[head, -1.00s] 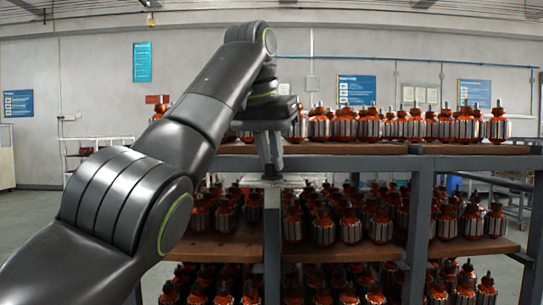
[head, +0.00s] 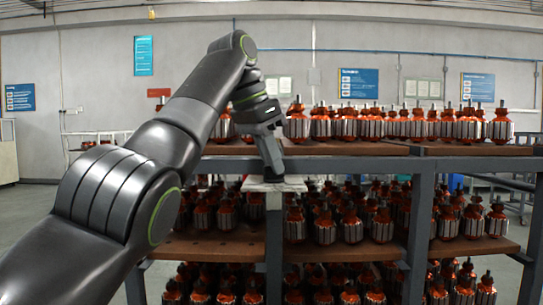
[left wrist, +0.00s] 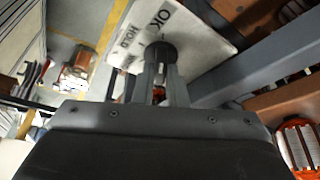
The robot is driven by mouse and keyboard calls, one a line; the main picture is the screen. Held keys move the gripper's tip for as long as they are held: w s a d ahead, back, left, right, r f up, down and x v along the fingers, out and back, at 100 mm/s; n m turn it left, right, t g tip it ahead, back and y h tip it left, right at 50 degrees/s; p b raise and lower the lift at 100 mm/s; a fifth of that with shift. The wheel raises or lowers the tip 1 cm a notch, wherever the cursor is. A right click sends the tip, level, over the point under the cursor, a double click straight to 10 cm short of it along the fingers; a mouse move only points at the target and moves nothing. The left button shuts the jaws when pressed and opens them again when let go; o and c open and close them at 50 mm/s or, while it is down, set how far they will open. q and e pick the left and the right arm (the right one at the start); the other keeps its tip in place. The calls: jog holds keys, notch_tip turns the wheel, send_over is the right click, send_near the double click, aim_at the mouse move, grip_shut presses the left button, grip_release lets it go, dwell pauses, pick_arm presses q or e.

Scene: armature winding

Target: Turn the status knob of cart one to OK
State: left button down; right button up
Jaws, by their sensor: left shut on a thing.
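The status plate (left wrist: 205,45) is a pale plate lettered OK and HOLD, seen close in the left wrist view. In the head view the plate (head: 258,185) is a thin light strip at the front post of the cart. The dark round status knob (left wrist: 160,52) stands on the plate. My left gripper (left wrist: 161,75) is shut on the knob; its fingers hide part of it. In the head view my left gripper (head: 276,175) reaches down to the plate. Which word the knob points to, I cannot tell. My right gripper is not in view.
The cart's grey frame (head: 273,245) and brown shelves (head: 215,246) carry rows of copper-wound armatures (head: 325,225). More armatures (head: 350,125) stand on the top shelf close to my left gripper. Open floor (head: 35,225) lies at the left.

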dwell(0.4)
pick_arm(q)
jog(key=c, duration=1.5)
grip_release()
jog(key=shift+o, duration=0.2)
